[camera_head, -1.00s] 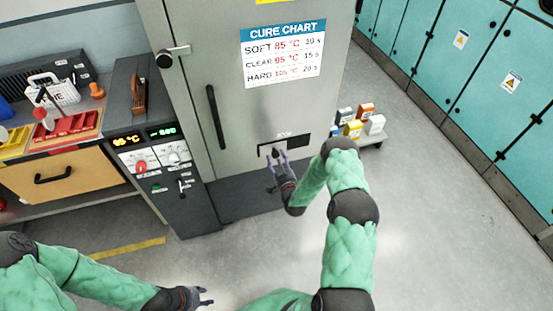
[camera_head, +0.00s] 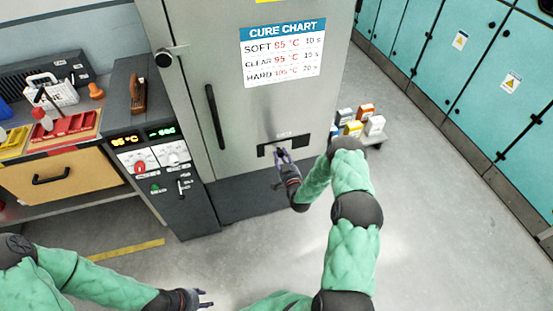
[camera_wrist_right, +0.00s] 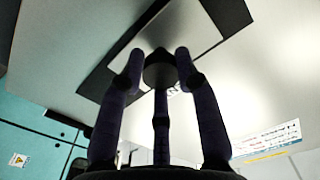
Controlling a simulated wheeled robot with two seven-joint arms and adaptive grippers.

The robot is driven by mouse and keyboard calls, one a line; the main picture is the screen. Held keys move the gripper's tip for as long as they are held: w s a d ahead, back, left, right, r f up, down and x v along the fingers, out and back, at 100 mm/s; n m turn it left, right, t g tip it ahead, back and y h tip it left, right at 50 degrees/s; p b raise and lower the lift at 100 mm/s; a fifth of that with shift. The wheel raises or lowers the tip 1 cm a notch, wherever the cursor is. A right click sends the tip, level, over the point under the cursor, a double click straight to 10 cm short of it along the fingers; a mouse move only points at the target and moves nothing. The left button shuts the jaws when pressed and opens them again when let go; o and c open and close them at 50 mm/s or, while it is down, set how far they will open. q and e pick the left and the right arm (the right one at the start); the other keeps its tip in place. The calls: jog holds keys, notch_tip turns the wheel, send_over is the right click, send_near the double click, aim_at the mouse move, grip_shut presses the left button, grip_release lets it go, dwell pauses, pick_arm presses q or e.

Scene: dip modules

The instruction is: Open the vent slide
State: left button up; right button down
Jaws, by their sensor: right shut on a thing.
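The vent slide (camera_wrist_right: 195,28) is a pale plate with a dark round knob (camera_wrist_right: 160,70), set in a black slot (camera_head: 302,140) low on the grey cabinet door. Black opening shows on both sides of the plate in the right wrist view. My right gripper (camera_head: 281,152) is at the slot, and in the right wrist view its fingers (camera_wrist_right: 159,66) are closed around the knob. The fingers partly hide the plate in the head view. My left gripper (camera_head: 206,298) is empty and open, low over the floor, well away from the cabinet.
The cabinet door has a long black handle (camera_head: 215,117) and a cure chart (camera_head: 284,55). A control panel (camera_head: 158,165) stands at its left, beside a workbench with a drawer (camera_head: 62,182). A low cart with small boxes (camera_head: 375,125) stands right of the cabinet. The front floor is clear.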

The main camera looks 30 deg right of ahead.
jog(key=d, duration=0.2)
jog(key=s+d+b, duration=0.1)
jog(key=d, duration=0.1)
jog(key=s+d+b, duration=0.1)
jog(key=d, duration=0.2)
jog(key=shift+d+f, duration=0.1)
jog(key=shift+f, duration=0.15)
jog(key=shift+d, duration=0.25)
jog(key=c, duration=1.1)
grip_release()
jog(key=shift+c, duration=0.2)
jog(key=shift+o, duration=1.2)
jog(key=shift+d, duration=0.15)
jog(key=shift+r, duration=0.1)
jog(key=v, duration=1.2)
